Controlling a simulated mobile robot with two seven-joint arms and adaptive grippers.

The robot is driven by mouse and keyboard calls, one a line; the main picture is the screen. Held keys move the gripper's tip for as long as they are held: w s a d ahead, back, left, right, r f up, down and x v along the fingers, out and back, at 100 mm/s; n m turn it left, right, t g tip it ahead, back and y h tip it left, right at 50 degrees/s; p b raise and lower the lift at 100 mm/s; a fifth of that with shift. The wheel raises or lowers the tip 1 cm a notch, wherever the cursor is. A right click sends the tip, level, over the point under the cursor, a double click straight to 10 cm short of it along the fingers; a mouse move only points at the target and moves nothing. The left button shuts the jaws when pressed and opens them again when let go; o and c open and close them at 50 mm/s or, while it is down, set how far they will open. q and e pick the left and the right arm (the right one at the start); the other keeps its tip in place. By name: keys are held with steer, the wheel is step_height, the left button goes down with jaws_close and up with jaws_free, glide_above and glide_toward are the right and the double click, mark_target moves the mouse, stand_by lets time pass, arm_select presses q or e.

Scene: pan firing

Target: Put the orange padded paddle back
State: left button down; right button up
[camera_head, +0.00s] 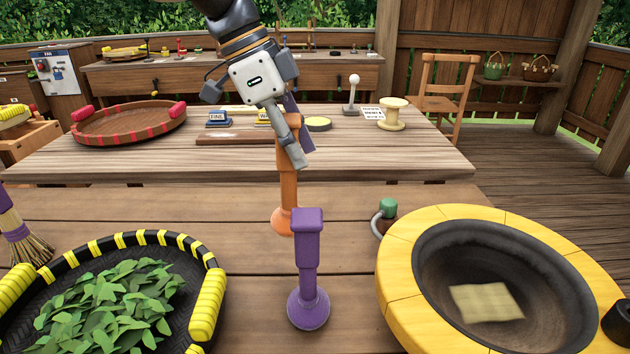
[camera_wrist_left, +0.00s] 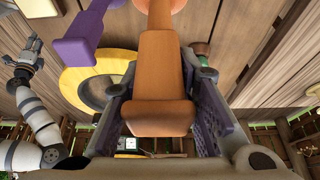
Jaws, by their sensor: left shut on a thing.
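The orange padded paddle (camera_head: 288,190) is upright in the head view, behind the purple paddle (camera_head: 308,260), which hides part of its lower end. My left gripper (camera_head: 290,140) is shut on its upper part. In the left wrist view the orange paddle (camera_wrist_left: 160,85) sits between the two fingers (camera_wrist_left: 162,112). Its round foot is at the front table; I cannot tell whether it touches the wood. The purple paddle stands upright on the table and also shows in the left wrist view (camera_wrist_left: 85,35). My right gripper (camera_wrist_left: 24,60) shows small there; its jaw state is unclear.
A yellow-rimmed pan (camera_head: 405,270) with a pale square pad (camera_head: 486,302) is at the right, a green-knobbed item (camera_head: 387,208) beside it. A leaf-filled basket (camera_head: 207,300) and a broom (camera_head: 22,235) are at the left. A red-rimmed tray (camera_head: 130,122) lies on the table behind.

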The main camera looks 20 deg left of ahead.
arm_select(q)
steer(key=w+f, duration=0.5)
steer(key=f, duration=0.4)
steer(key=shift+w+d, duration=0.3)
steer(key=shift+w, duration=0.1)
steer(key=shift+f, duration=0.2)
steer(key=c, duration=1.3)
jaws_free()
steer(key=shift+f+b, duration=0.15)
steer(key=shift+b, duration=0.2)
